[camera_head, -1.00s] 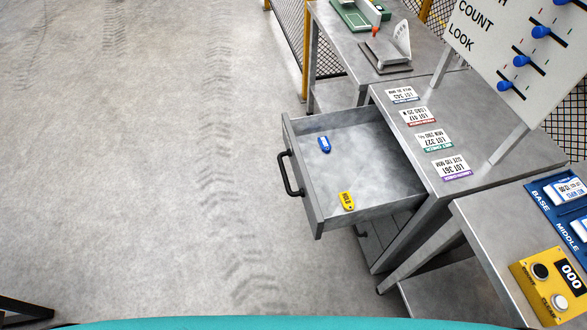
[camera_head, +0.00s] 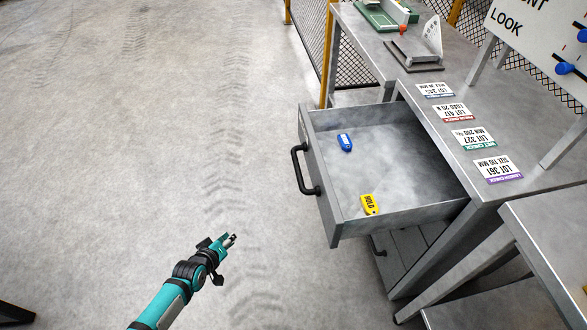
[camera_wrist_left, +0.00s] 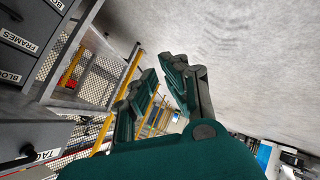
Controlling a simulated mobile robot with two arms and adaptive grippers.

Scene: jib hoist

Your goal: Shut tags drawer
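The tags drawer (camera_head: 340,228) is a grey metal drawer pulled far out of the middle bench. Its black bar handle (camera_head: 303,170) is on the front panel, facing left. A blue tag (camera_head: 345,142) and a yellow HOLD tag (camera_head: 370,205) lie inside it. In the left wrist view a grey drawer front (camera_wrist_left: 40,130) with a partly cut-off label starting "TA" shows at the lower left. My left gripper (camera_head: 233,240) is left of and below the handle in the head view, apart from it. Its fingers (camera_wrist_left: 160,95) are spread and empty. My right gripper is out of view.
The bench top (camera_head: 440,130) carries several lot cards. A board with blue sliders (camera_head: 565,69) stands over it. Another bench (camera_head: 545,215) is at the right. The floor (camera_head: 150,150) left of the drawer is clear.

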